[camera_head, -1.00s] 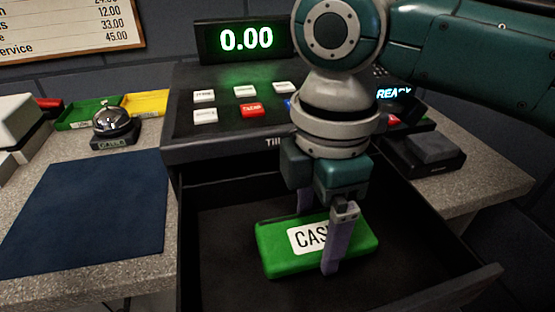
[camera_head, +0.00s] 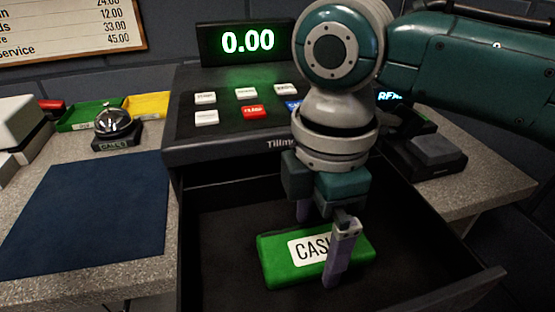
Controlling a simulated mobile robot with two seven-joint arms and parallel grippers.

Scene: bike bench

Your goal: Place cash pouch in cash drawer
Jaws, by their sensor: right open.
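The green cash pouch (camera_head: 276,259) with a white label lies flat on the floor of the open cash drawer (camera_head: 215,287). My right gripper (camera_head: 318,246) points down into the drawer at the pouch. Its fingers are open, one in front of the pouch's right part and one behind it. The near finger covers part of the label. I cannot tell whether the fingers touch the pouch. My left gripper is not in view.
The till (camera_head: 225,150) with its keys and a lit display (camera_head: 248,40) stands behind the drawer. A call bell (camera_head: 115,125) and a dark blue mat (camera_head: 90,215) are on the counter at left. A dark device (camera_head: 428,158) sits at right.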

